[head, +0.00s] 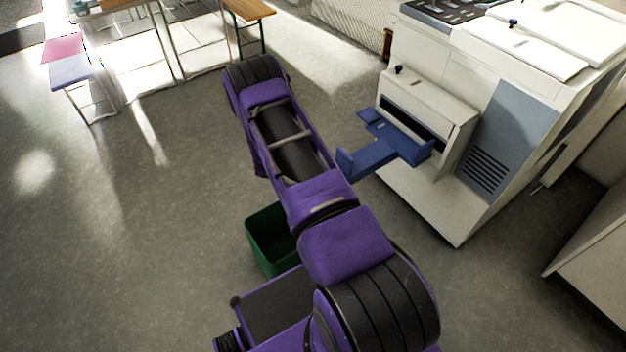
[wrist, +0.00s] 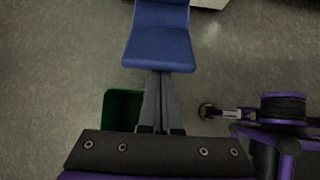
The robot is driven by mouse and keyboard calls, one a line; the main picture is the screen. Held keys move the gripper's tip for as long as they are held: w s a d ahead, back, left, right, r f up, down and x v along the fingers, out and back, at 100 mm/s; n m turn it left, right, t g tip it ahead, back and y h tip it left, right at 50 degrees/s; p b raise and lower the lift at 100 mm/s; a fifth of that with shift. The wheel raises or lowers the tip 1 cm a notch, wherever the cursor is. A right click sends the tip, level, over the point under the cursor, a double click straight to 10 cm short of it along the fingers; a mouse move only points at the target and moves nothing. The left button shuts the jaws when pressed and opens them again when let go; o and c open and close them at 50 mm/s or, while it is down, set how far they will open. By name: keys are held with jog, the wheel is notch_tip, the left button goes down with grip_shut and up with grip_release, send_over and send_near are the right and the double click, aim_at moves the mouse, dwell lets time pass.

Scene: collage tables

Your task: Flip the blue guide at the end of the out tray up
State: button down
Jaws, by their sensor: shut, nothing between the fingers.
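The blue out tray (head: 385,153) sticks out to the left from the white copier. Its blue end guide (head: 345,163) is at the tray's left tip and looks raised at an angle in the head view. In the wrist view the blue end piece (wrist: 158,50) fills the top middle, with the narrower tray (wrist: 161,15) behind it. My gripper (wrist: 161,76) is shut and empty, its fingertips at the near edge of the blue end piece. I cannot tell whether they touch it. In the head view my gripper is hidden behind my arm.
The white copier (head: 430,205) stands at the right. A green bin (head: 268,240) is on the floor below the tray end, left of my arm; it also shows in the wrist view (wrist: 122,108). Open floor lies left.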

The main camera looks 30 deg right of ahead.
jog(key=d+r+y+p, duration=0.1)
jog(key=r+y, duration=0.1)
jog(key=y, duration=0.1)
jog(key=d+r+y+p, duration=0.1)
jog(key=d+y, duration=0.1)
jog(key=shift+w+r+y+p, duration=0.1)
jog(key=shift+r+y+p, duration=0.25)
jog(key=shift+r+y, duration=0.05)
jog(key=shift+w+d+r+b, duration=0.1)
jog(key=shift+d+r+b, duration=0.3)
jog(key=shift+d, duration=0.5)
jog(key=shift+r, duration=0.1)
jog(key=shift+r+p, duration=0.55)
jog(key=shift+r, duration=0.3)
